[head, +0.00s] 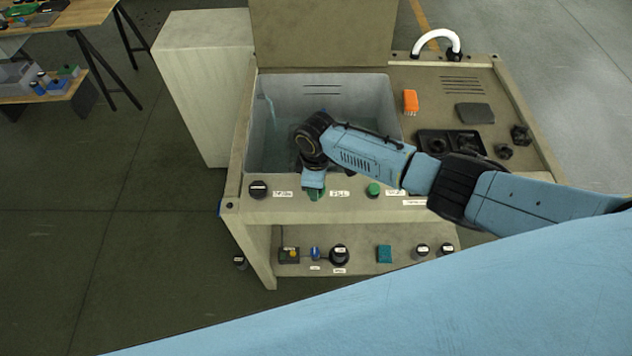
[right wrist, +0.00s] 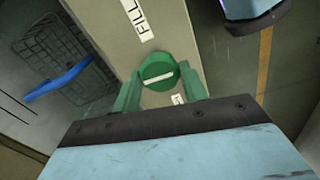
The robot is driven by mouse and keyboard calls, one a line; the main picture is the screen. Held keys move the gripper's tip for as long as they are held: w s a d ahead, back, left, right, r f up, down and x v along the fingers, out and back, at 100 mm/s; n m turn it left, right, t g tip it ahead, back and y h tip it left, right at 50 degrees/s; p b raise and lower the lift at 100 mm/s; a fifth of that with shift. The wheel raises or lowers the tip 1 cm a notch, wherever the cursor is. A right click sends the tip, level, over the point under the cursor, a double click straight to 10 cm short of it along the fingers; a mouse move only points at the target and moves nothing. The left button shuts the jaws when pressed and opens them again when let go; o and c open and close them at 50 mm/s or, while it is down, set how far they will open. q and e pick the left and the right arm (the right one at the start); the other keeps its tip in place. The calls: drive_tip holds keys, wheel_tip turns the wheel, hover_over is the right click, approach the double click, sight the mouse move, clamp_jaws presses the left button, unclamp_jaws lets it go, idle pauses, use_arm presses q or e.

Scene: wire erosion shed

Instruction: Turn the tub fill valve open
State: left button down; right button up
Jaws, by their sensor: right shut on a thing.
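The tub fill valve is a round green knob (right wrist: 158,74) with a white bar across its face, seen in the right wrist view. A white FILL label (right wrist: 137,20) is beside it. My right gripper (right wrist: 160,88) has its two green fingers on either side of the knob and is shut on it. The white bar lies nearly level across the gap between the fingers. In the head view my right gripper (head: 314,192) is at the front panel of the tub bench, and its wrist hides most of the knob. My left gripper is not in view.
The grey tub (head: 375,98) with water is just behind the panel. A black knob (head: 258,189) is left of my gripper and another green knob (head: 373,189) is right. A lower shelf (head: 357,259) carries several controls. An orange block (head: 410,101) sits on the bench top.

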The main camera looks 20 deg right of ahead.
drive_tip(key=shift+n, duration=0.3)
drive_tip(key=o, duration=1)
wheel_tip(320, 180, up, 13)
drive_tip(key=shift+r, duration=0.2)
idle(0.4)
